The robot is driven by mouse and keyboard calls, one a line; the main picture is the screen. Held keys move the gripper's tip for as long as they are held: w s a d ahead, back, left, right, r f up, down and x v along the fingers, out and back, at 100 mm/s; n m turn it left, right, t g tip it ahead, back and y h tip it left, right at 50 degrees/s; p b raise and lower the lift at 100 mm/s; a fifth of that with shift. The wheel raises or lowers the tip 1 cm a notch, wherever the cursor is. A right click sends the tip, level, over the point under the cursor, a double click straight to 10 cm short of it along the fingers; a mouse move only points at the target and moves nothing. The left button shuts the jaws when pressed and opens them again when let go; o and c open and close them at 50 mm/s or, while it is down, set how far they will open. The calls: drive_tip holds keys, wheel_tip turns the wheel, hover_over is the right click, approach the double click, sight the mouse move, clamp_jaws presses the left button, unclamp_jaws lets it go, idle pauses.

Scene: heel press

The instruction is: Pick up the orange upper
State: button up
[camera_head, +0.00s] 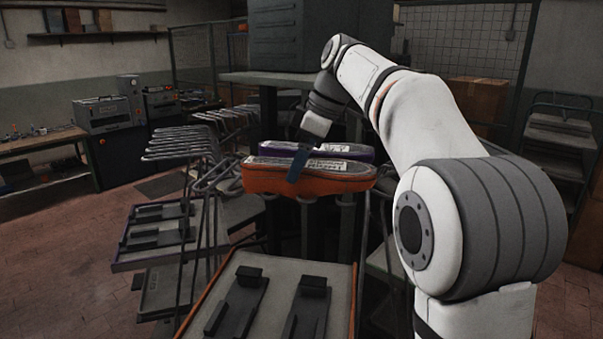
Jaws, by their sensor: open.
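The orange upper (265,181) lies sole-up, lengthwise across the picture, on dark upright supports in the middle of the view. A purple upper (361,152) lies just behind it. My gripper (296,172) reaches down from above over the middle of the orange upper. One dark finger shows in front of the upper's near upper edge; the other finger is hidden. The jaws are open, and I cannot tell whether the finger touches the upper.
An orange-edged tray (222,309) with dark holders stands in front. A purple-edged tray (129,266) is at the left, below a rack of metal prongs (180,142). A large dark machine (310,35) stands behind the uppers. Open floor (60,250) shows at the left.

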drive_tip(key=shift+s+a+f, duration=0.15)
drive_tip(key=shift+a+f, duration=0.15)
drive_tip(key=shift+f, duration=0.65)
drive_tip(key=shift+r, duration=0.1)
drive_tip(key=c, duration=1.1)
